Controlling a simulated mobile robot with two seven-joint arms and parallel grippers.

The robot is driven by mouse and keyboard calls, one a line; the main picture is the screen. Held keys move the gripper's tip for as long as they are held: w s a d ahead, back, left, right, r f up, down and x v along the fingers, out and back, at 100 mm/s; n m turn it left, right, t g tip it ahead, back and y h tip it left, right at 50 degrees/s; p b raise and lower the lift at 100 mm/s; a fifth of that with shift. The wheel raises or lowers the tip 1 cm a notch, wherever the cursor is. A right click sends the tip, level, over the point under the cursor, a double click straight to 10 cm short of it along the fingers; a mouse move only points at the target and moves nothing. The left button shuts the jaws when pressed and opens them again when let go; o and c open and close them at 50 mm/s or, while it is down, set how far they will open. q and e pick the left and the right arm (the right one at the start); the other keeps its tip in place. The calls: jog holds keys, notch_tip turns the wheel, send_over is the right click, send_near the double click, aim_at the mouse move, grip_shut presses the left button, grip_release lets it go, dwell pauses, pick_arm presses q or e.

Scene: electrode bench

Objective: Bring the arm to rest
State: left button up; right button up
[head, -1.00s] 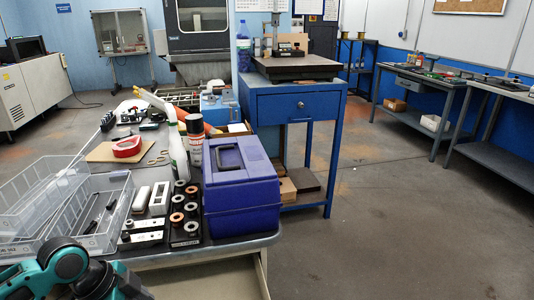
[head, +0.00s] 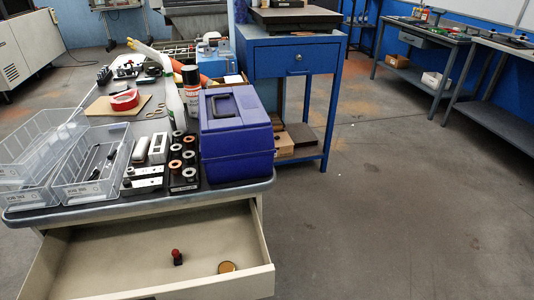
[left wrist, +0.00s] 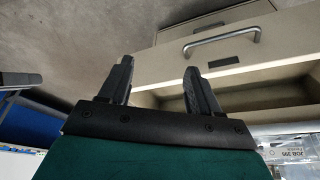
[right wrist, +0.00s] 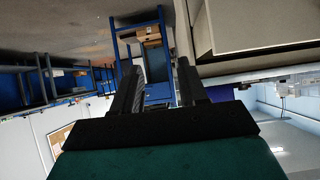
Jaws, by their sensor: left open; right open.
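Neither gripper shows in the head view now. My left gripper (left wrist: 158,85) is open and empty in the left wrist view, beside the bench's drawer fronts and a metal drawer handle (left wrist: 222,40). My right gripper (right wrist: 158,82) is open and empty in the right wrist view. The beige bench body (right wrist: 255,25) is near its fingers, at the right. In the head view the bench drawer (head: 110,262) is pulled open. A small dark piece with a red top (head: 176,257) and a round amber disc (head: 227,267) lie in it.
On the bench stand clear plastic bins (head: 90,185), a black block with several rings (head: 184,165) and a purple case (head: 236,140). A blue table (head: 290,75) stands behind at the right. The floor (head: 400,220) to the right is clear.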

pick_arm(q)
jog(key=w+d+f+n+t+h+b, duration=0.1)
jog(key=w+d+f+t+b, duration=0.15)
jog(key=f+t+b, duration=0.4)
jog(key=w+d+f+t+h+b, duration=0.1)
jog(key=w+f+b, duration=0.3)
jog(key=f, duration=0.5)
pick_arm(e)
notch_tip(320, 180, down, 8)
jog(key=a, duration=0.2)
pick_arm(q)
notch_tip(320, 180, up, 12)
jog(key=s+a+y+p, duration=0.1)
jog(key=a+p, duration=0.1)
jog(key=p, duration=1.3)
jog(key=shift+s+a+f+n, duration=0.2)
jog(key=shift+s+a+n, duration=0.1)
jog(key=shift+a, duration=0.05)
pick_arm(e)
jog(key=s+d+r, duration=0.1)
jog(key=d+r, duration=0.2)
jog(key=r, duration=0.7)
jog(key=shift+d+r, duration=0.25)
jog(key=shift+r, duration=0.05)
pick_arm(q)
jog(key=shift+g, duration=0.25)
pick_arm(e)
jog(key=shift+f+h, duration=0.1)
jog(key=shift+h, duration=0.2)
